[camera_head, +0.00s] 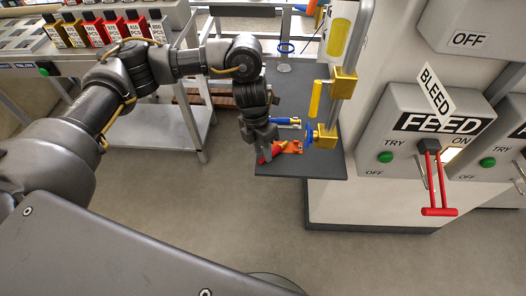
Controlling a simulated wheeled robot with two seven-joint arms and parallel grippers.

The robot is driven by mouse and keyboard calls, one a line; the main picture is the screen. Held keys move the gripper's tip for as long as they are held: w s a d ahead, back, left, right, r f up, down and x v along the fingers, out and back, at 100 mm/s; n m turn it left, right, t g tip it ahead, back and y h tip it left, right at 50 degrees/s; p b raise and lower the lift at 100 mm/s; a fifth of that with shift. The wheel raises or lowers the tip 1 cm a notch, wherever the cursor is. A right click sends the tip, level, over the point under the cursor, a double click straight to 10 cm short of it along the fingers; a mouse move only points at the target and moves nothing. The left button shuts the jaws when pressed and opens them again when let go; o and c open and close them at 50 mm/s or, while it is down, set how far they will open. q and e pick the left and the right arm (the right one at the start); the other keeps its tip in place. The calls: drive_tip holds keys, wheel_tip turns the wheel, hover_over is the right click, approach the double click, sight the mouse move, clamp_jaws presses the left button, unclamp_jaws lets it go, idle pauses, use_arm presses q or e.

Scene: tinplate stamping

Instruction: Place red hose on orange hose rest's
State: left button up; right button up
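My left gripper (263,150) points down over the front of a dark grey shelf (320,168). A small red piece (276,150), likely the red hose, shows right at its fingertips. My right gripper is not in view.
A blue-ended fitting (288,121) and a brass valve post (327,130) with a yellow handle stand close right of the gripper. A grey FEED panel (425,130) with a red lever is further right.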

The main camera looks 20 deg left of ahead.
use_arm(q)
drive_tip(key=v, duration=1.1)
drive_tip(key=shift+b, duration=0.3)
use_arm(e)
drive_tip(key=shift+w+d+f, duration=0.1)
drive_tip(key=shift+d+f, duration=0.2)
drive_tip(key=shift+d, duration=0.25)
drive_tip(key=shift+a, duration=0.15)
